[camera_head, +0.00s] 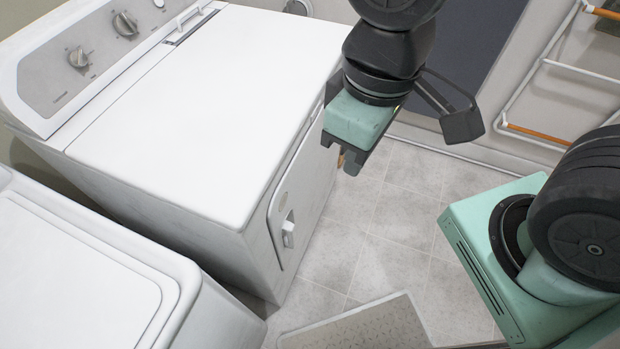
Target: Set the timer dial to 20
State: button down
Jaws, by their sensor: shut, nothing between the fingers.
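A white machine (215,110) has a grey control panel (90,45) along its back edge. Two round dials show on the panel: a nearer dial (78,57) and a farther dial (124,23). I cannot tell which is the timer, and their numbers are too small to read. My gripper (347,165) points down in front of the machine's front face, past the right edge of its top. It is shut and empty, well apart from both dials. Its fingertips are small and partly hidden below its green body.
A second white machine (70,280) stands at the lower left, close beside the first. The first has a front door with a handle (288,230). A wall rack (555,70) stands at upper right. Tiled floor (385,215) is clear; a flat mat-like panel (365,328) shows below.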

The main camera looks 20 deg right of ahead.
aim_at(125, 25)
jog(key=i+l+u, duration=0.2)
jog(key=u, duration=0.15)
jog(key=i+l+u, duration=0.15)
jog(key=l+u, duration=0.2)
jog(key=i+l+u, duration=0.15)
jog(key=l+u, duration=0.2)
